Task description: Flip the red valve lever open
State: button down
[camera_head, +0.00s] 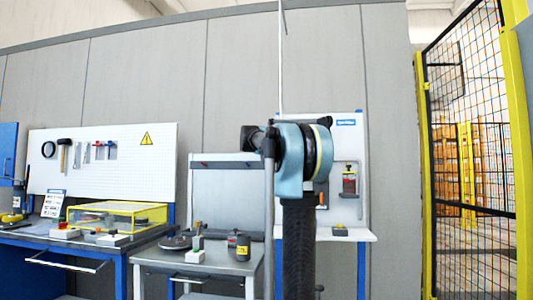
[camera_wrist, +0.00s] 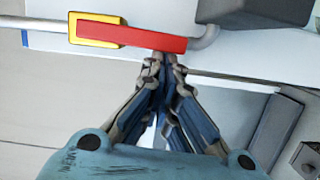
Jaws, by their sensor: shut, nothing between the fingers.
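The red valve lever (camera_wrist: 128,39) shows in the wrist view as a flat red bar with a yellow piece (camera_wrist: 78,29) around its left end. It lies nearly level across the top of the picture. My gripper (camera_wrist: 164,58) is shut, with its fingertips at the lower edge of the lever's right end. Nothing is between the fingers. The tips look very close to the lever; I cannot tell whether they touch it. In the head view my own arm stands in front, and I cannot make out the lever or the fingertips there.
A grey bent pipe (camera_wrist: 207,36) and a dark block (camera_wrist: 255,13) are beside the lever's right end. In the head view, a white panel (camera_head: 347,140) stands behind my arm. A small table (camera_head: 150,258) with loose parts is left; a yellow-framed mesh fence (camera_head: 470,150) is right.

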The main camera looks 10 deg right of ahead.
jog(key=shift+a, duration=0.15)
jog(key=s+a, duration=0.6)
jog(key=a, duration=0.3)
jog(key=shift+s+a, duration=0.15)
jog(key=shift+a, duration=0.05)
jog(key=shift+r, duration=0.1)
dwell(0.6)
